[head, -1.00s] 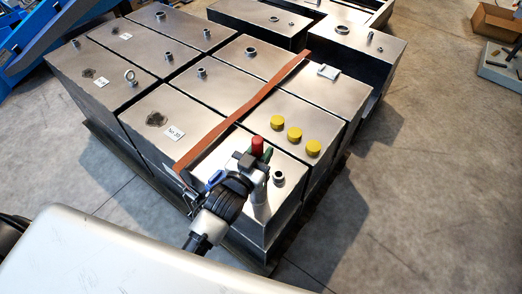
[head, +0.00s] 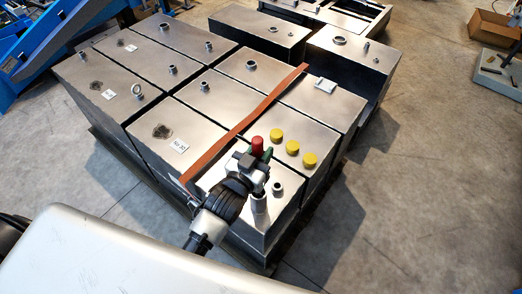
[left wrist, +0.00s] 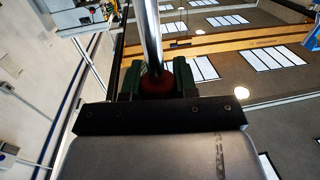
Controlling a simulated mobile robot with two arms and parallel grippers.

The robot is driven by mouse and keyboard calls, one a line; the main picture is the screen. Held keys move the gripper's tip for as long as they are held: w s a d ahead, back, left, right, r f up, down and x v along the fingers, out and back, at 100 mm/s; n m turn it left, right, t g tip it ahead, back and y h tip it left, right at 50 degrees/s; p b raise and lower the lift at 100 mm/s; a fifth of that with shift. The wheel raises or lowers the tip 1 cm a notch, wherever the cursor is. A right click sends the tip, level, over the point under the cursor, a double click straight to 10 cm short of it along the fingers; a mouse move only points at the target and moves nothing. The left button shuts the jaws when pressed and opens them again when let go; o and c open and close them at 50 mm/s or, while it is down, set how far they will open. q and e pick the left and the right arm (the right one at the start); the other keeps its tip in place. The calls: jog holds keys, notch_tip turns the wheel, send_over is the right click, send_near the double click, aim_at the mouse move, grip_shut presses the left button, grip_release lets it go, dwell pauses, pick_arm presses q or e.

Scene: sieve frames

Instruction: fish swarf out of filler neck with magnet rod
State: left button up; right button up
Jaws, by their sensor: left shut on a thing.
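My left gripper (head: 262,154), with dark green fingers, is shut on the magnet rod's red handle (head: 257,143) above the near tank. In the left wrist view, the red handle (left wrist: 156,82) sits between the green fingers and the shiny rod (left wrist: 151,35) runs to the picture's top edge. A tall silver filler neck (head: 259,210) stands on the near tank (head: 285,207), just below the gripper. The gripper hides the neck's upper part, so I cannot tell whether the rod's tip is inside it. No swarf is visible. My right gripper is not in view.
A short pipe stub (head: 278,188) stands right of the neck. Yellow caps (head: 292,148) sit on the neighbouring tank. An orange strap (head: 245,120) crosses the tanks. More metal tanks (head: 351,52) stand behind. The floor at right (head: 430,190) is clear.

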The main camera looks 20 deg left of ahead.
pick_arm(q)
notch_tip(320, 180, up, 8)
jog(key=p, duration=0.7)
jog(key=shift+f, duration=0.1)
dwell(0.3)
